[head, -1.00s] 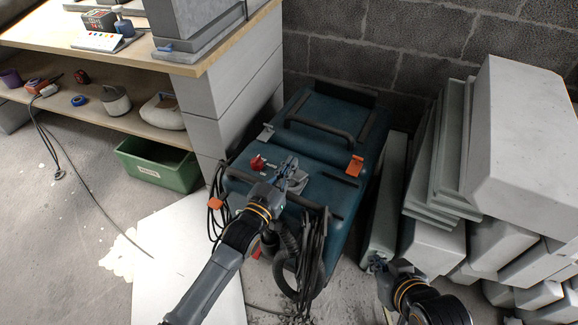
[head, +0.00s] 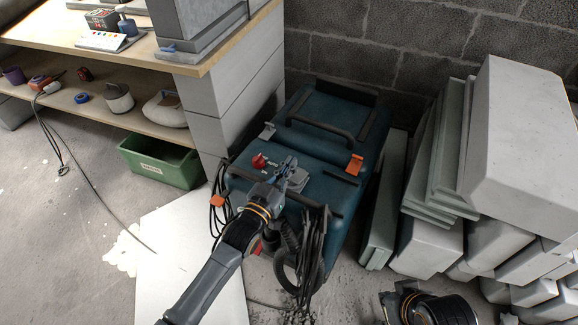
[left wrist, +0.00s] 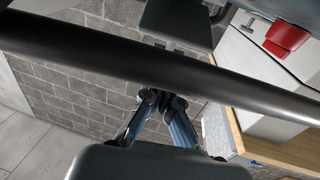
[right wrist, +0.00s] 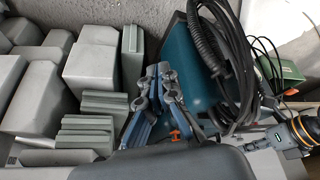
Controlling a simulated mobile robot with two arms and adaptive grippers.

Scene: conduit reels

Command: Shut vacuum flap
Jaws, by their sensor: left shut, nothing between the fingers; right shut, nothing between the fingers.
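The vacuum (head: 318,130) is a dark blue box on the floor against the block wall. A small grey plate (head: 299,183), apparently its flap, shows on top near the front; my left gripper (head: 289,166) partly covers it. The gripper is shut and empty, just over the vacuum's top; I cannot tell if it touches the plate. In the left wrist view its fingers (left wrist: 160,100) are beyond a dark bar (left wrist: 180,66), and a dark hinged piece (left wrist: 178,22) shows above. My right gripper (head: 386,299) is shut and empty, low in front of the grey blocks.
A red knob (head: 259,160) and an orange latch (head: 355,164) are on the vacuum. A black hose and cables (head: 313,245) hang at its front. Grey blocks (head: 520,130) are stacked to the right. A wooden workbench (head: 225,45) and green crate (head: 160,163) stand left.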

